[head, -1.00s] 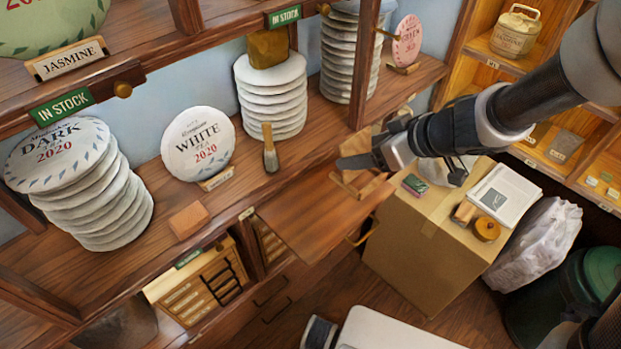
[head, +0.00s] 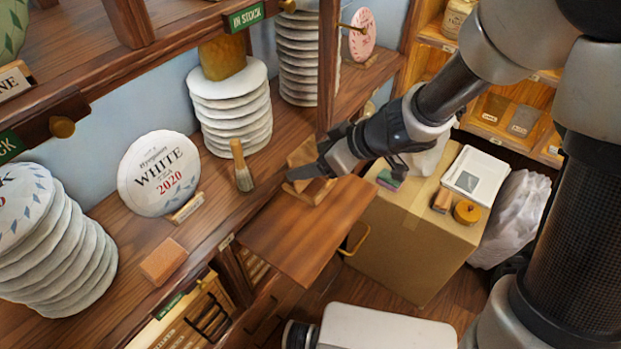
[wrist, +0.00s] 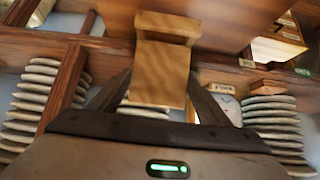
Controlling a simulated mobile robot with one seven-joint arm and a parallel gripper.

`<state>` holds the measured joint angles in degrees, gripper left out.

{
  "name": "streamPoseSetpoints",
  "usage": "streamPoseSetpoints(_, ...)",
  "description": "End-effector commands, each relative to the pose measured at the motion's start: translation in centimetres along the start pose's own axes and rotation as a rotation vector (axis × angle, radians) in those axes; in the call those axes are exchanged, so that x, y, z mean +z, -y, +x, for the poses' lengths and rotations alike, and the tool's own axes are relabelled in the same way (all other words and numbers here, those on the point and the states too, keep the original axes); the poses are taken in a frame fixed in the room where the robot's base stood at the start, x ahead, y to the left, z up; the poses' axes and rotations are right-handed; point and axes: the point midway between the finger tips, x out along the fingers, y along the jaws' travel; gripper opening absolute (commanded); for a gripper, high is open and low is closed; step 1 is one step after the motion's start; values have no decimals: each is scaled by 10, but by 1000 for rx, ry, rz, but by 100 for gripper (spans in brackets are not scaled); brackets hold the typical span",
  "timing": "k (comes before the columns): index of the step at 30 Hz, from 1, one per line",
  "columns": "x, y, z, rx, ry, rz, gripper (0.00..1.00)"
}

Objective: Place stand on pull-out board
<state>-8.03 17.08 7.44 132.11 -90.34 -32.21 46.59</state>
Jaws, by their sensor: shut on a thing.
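The stand (wrist: 162,70) is a small light-wood piece with a raised lip, gripped between my two dark fingers in the wrist view. In the head view the stand (head: 316,192) shows on both sides of my gripper (head: 303,173), which is shut on it and hides its middle. The pull-out board (head: 308,236) is a flat reddish-brown panel sticking out from below the shelf. The stand appears at the board's far end; I cannot tell if it touches the board. The visible top of the board is bare.
A brush (head: 241,167), a wooden block (head: 163,262) and a round white tea cake (head: 159,173) on a small holder stand on the shelf (head: 209,219). Stacked cakes (head: 232,110) are behind. A cardboard box (head: 405,240) with small items stands right of the board.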

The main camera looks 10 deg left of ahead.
Motion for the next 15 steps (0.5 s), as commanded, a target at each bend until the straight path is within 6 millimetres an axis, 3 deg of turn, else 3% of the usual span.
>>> streamPoseSetpoints(1,11,1,10,-2,2,2,36)
streamPoseSetpoints(6,29,1,28,-2,2,2,36)
streamPoseSetpoints(15,30,0,30,-1,1,0,36)
